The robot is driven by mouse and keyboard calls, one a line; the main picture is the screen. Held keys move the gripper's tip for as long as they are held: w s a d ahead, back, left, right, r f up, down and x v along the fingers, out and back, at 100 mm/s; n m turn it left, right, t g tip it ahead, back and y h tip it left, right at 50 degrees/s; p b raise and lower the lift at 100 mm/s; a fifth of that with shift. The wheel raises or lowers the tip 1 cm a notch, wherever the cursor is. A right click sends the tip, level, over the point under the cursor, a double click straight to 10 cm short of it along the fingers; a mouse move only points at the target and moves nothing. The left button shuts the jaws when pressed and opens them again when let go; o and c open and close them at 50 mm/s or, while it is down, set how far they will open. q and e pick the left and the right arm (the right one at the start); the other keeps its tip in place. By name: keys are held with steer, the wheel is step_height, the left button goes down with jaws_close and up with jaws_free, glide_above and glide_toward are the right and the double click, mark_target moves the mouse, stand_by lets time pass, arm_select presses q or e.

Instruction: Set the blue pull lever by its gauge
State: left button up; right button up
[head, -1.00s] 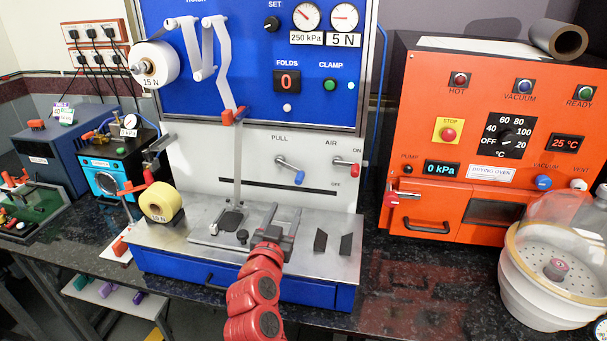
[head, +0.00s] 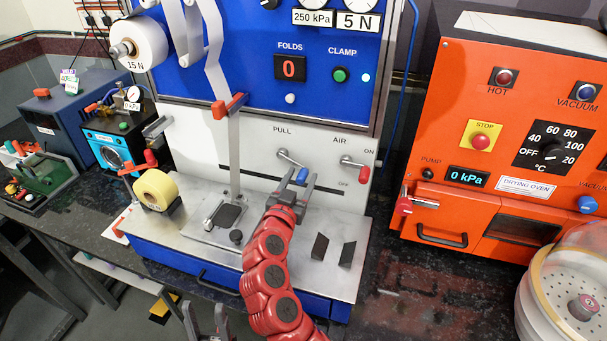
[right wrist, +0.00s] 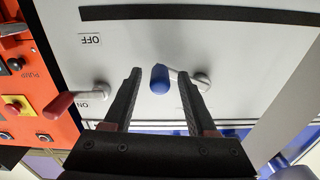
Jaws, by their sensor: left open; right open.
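The blue pull lever (head: 302,175) sits under the PULL label on the white panel, its metal arm slanting down to the right. My right gripper (head: 292,178) is open in front of it. In the right wrist view the blue knob (right wrist: 160,80) shows between the open fingertips (right wrist: 159,74), with a gap on each side; contact is not visible. The gauge with the 5 N plate (head: 357,20) is at the top edge, its dial cut off, so its needle cannot be read. My left gripper (head: 207,322) is open and empty at the bottom edge.
The red AIR lever (head: 360,174) is just right of the blue one, and it also shows in the right wrist view (right wrist: 60,105). The orange drying oven (head: 430,200) stands at the right.

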jaws_close()
stand_by(1.4)
